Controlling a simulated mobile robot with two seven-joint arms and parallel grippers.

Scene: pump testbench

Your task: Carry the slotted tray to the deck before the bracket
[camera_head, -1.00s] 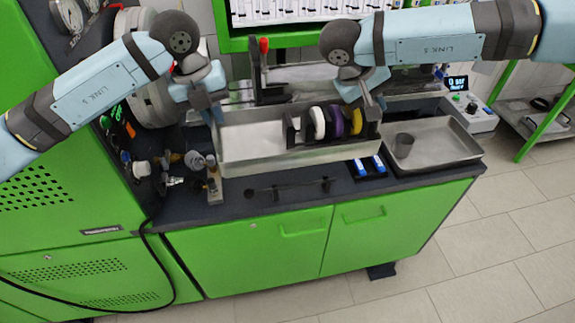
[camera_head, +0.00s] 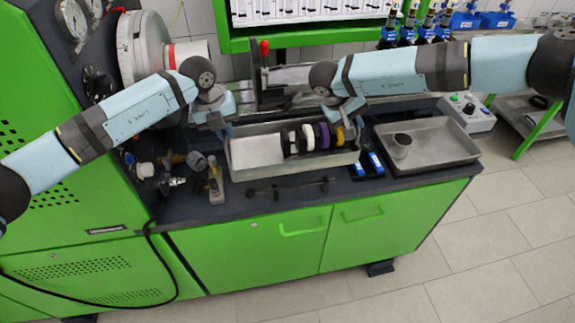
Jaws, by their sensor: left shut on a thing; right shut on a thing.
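The slotted tray (camera_head: 258,172) is a long grey metal tray at the middle of the bench. Its left part is a bare pale surface, and its right part holds several upright discs (camera_head: 308,137) in black, white, purple and yellow. My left gripper (camera_head: 226,133) is shut on the tray's left end. My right gripper (camera_head: 349,122) is shut on its right end. The tray looks level and low over the dark deck (camera_head: 245,200); I cannot tell whether it touches. The bracket (camera_head: 262,75), seemingly the dark upright with a red-tipped handle, stands behind the tray.
A shallow metal tray (camera_head: 450,152) with a grey cup (camera_head: 401,146) lies to the right. Blue-and-white blocks (camera_head: 367,166) sit between the trays. Brass fittings (camera_head: 195,160) stand at the left. A thin dark rod (camera_head: 288,189) lies along the front edge.

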